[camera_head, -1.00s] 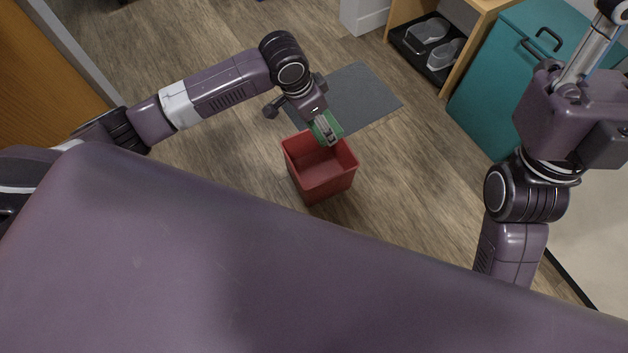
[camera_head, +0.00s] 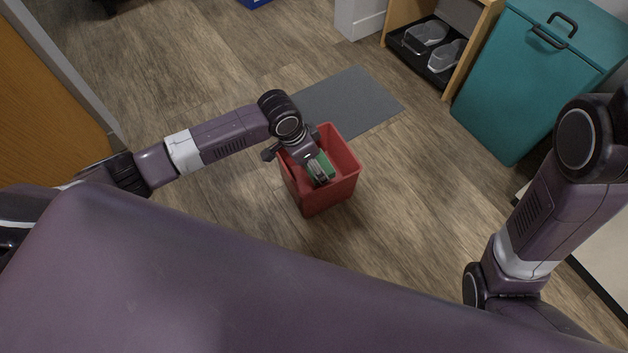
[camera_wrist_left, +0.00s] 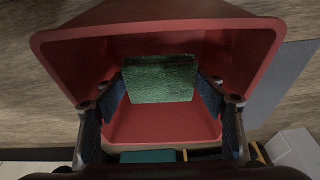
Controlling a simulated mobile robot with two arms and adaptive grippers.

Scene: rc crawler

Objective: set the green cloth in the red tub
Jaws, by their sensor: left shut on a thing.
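The red tub (camera_head: 347,185) stands on the wood floor in the middle of the head view. It fills most of the left wrist view, where its red wall (camera_wrist_left: 75,62) surrounds the cloth. My left gripper (camera_head: 319,177) points down at the tub's opening and is shut on the green cloth (camera_head: 322,162). In the left wrist view the green cloth (camera_wrist_left: 160,80) sits between the two fingers, over the tub's inside. I cannot tell whether it touches the tub's bottom. My right gripper is out of view; only its arm shows at the right.
A grey mat (camera_head: 350,103) lies on the floor behind the tub. A teal bin (camera_head: 535,80) and a wooden shelf with a black tray (camera_head: 408,52) stand at the upper right. Floor on both sides of the tub is clear.

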